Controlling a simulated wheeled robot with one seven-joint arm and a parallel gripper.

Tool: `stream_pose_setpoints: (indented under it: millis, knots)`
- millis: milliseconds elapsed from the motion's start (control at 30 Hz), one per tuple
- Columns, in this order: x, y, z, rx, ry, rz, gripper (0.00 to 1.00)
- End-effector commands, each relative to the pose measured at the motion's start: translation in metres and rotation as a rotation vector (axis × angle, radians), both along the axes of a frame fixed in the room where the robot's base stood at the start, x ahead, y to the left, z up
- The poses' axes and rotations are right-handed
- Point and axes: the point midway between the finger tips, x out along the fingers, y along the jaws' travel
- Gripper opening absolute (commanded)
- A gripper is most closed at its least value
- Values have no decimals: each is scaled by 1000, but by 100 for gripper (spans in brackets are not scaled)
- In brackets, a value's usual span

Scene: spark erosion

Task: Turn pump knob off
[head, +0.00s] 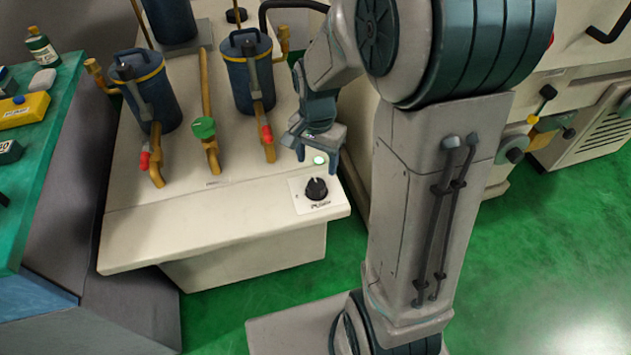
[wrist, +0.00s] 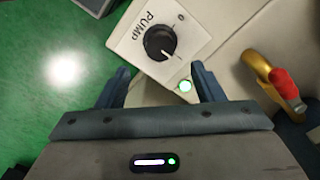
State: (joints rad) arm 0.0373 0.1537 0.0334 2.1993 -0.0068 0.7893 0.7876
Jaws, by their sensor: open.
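The pump knob (head: 316,188) is a black round dial on a white plate at the front right corner of the cream machine's top. In the wrist view the knob (wrist: 160,42) sits on its plate marked PUMP (wrist: 140,24), with a white pointer line. A lit green-white lamp (head: 320,160) shows behind the plate, and also in the wrist view (wrist: 185,86). My gripper (head: 317,158) is open and empty, just behind and above the knob. In the wrist view its two fingers (wrist: 160,80) are spread apart, with the knob beyond their tips.
The cream machine (head: 215,225) carries blue canisters (head: 248,70) and brass pipes with red and green valve handles (head: 203,128). A green-topped bench (head: 50,130) with small items stands at the left. Green floor (head: 540,240) lies open at the right.

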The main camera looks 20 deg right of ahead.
Motion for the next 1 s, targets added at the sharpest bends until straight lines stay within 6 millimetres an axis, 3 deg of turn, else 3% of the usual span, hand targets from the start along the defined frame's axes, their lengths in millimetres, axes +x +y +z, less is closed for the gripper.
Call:
stream_pose_setpoints:
  millis: [33,200,400,833,1000]
  knots:
    - [-1,0,-15,0,6,0,61]
    - [-1,0,-49,0,4,1,61]
    - [0,0,-75,0,1,2,61]
    - [0,0,-83,0,-1,2,61]
    - [0,0,-83,0,-1,2,16]
